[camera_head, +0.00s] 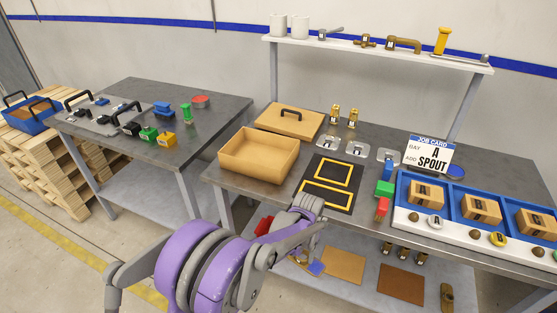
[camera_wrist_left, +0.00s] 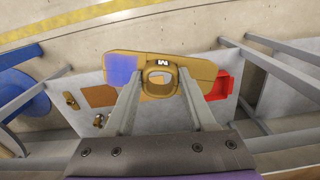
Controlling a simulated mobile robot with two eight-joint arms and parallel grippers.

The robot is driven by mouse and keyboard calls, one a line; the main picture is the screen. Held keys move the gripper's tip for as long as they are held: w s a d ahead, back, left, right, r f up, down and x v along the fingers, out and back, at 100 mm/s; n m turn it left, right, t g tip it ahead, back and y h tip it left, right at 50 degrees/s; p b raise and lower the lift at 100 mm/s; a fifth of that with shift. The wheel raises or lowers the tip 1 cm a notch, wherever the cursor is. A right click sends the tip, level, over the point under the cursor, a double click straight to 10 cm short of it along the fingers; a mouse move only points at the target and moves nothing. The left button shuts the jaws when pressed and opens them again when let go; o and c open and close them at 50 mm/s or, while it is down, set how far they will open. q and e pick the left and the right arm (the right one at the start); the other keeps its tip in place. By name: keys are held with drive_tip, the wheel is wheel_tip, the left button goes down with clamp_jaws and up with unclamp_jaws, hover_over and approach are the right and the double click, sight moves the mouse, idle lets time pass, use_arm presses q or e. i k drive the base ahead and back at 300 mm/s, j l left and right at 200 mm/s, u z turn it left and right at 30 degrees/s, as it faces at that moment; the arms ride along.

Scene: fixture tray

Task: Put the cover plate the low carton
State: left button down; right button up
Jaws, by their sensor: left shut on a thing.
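My left gripper (camera_wrist_left: 160,82) is shut on a brass-coloured flat piece (camera_wrist_left: 205,70) with a raised ring in its middle and a blue end, seen in the left wrist view. I cannot tell for certain that it is the cover plate. In the head view, my arm hides most of the gripper; a brass and blue bit shows below the wrist, in front of the bench. The low carton (camera_head: 250,172), open and tan, stands on the bench's left end, beyond my arm. Its inside looks empty where visible. My right gripper is not in view.
A tan lid (camera_head: 275,122) with a black handle lies behind the carton. Right of it are a black mat (camera_head: 314,203) with yellow outlines, grey holed plates (camera_head: 357,149) and a blue tray (camera_head: 403,190) of boxes. The lower shelf holds brown mats (camera_head: 400,285) and a red bin (camera_wrist_left: 222,85).

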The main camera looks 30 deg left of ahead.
sight(260, 160)
drive_tip(key=j+z, duration=0.3)
drive_tip(key=z, duration=0.15)
drive_tip(key=k+j+z, duration=0.1)
drive_tip(key=j+z, duration=0.2)
drive_tip(key=z, duration=0.15)
drive_tip(key=k+j+z, duration=0.15)
drive_tip(key=j, duration=0.15)
drive_tip(key=j+z, duration=0.15)
drive_tip(key=j, duration=0.15)
drive_tip(key=k+j+z, duration=0.15)
drive_tip(key=k+j, duration=0.25)
drive_tip(key=j, duration=0.2)
drive_tip(key=k+j+z, duration=0.1)
drive_tip(key=k+j, duration=0.15)
drive_tip(key=j, duration=0.2)
